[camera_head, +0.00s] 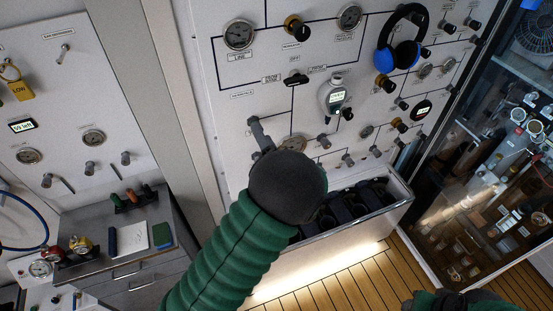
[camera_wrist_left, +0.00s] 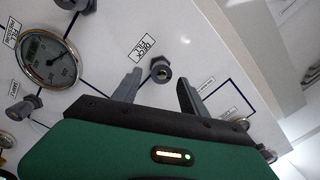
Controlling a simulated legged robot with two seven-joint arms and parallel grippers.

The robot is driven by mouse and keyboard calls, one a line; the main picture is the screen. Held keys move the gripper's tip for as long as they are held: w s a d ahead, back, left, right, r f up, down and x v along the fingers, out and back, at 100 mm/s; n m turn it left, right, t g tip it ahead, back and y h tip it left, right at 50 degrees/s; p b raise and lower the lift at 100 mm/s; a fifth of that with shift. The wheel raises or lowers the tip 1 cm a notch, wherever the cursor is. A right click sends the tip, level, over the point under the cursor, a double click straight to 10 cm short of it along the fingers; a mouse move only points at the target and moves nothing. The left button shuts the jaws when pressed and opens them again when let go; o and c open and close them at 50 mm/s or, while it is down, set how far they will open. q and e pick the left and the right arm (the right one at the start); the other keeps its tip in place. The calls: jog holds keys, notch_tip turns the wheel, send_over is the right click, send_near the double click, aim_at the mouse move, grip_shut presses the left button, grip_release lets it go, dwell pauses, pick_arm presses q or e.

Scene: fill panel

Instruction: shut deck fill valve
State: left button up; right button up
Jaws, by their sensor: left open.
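The deck fill valve (camera_wrist_left: 161,70) is a small dark knob on the white panel, beside a "DECK FILL" label, in the left wrist view. My left gripper (camera_wrist_left: 157,88) is open. Its two grey fingers stand apart on either side below the knob, and no contact shows. In the head view my left gripper (camera_head: 259,134) reaches the lower part of the panel, one finger visible; my dark wrist hides the rest, and I cannot make out the valve there. A dark and green part of my right arm (camera_head: 462,300) shows at the bottom right edge; its fingers cannot be made out.
A pressure gauge (camera_wrist_left: 48,62) sits left of the valve. Blue headphones (camera_head: 398,45) and a grey handheld device (camera_head: 333,97) hang on the panel. A bin (camera_head: 398,204) holding dark items projects below it. A glass-fronted cabinet (camera_head: 480,190) stands to the right.

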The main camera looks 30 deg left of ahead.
pick_arm(q)
jog(key=b+v, duration=0.4)
jog(key=v, duration=1)
jog(key=shift+w+d, duration=0.2)
jog(key=shift+w, duration=0.1)
jog(key=shift+f, duration=0.2)
jog(key=shift+b, duration=0.3)
